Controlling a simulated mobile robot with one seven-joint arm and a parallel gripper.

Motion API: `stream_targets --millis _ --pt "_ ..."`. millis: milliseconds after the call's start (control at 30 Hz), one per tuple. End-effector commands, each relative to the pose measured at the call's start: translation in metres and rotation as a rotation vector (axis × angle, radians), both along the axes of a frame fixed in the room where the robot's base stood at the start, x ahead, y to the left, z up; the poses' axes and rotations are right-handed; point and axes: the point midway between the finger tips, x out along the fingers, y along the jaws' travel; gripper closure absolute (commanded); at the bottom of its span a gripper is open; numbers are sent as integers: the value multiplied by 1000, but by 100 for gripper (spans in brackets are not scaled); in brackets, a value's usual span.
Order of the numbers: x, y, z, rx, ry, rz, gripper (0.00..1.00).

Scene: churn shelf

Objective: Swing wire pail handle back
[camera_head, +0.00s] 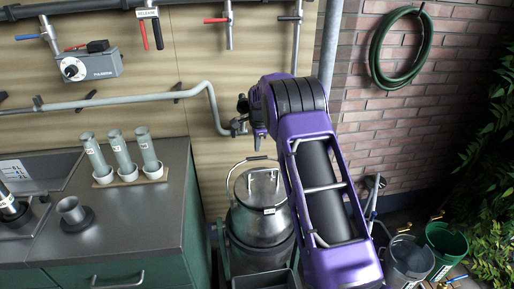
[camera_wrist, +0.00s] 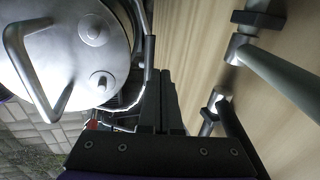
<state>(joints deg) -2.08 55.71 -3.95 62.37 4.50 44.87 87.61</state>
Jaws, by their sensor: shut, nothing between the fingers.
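A round metal pail (camera_head: 262,225) like a churn stands below my arm, with a flat lid. Its thin wire handle (camera_head: 238,163) rises in an arc above the lid's left and back side. The wire handle (camera_wrist: 139,14) runs along the lid's right edge, close beside my fingers. My gripper (camera_wrist: 161,76) is shut and empty. I cannot tell whether it touches the wire. In the head view my arm hides part of the pail's right side.
A grey pipe (camera_head: 150,97) crosses the wall behind and left of the pail. A counter (camera_head: 110,215) with several upright cylinders stands left. A grey bucket (camera_head: 408,262) and a green bucket (camera_head: 446,245) stand on the floor at right. A hose (camera_head: 375,60) hangs on the brick wall.

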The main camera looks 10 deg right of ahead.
Motion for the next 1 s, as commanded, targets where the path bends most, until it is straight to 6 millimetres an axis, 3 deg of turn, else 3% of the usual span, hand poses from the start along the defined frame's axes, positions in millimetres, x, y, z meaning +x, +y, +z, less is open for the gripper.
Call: stream_targets --millis 400,600,800,1000 --pt "-29 0 96 0 -3 0 100" --pt "-41 0 133 1 -1 0 100" --pt "-47 0 150 0 1 0 100" --pt "-47 0 153 0 1 0 100"
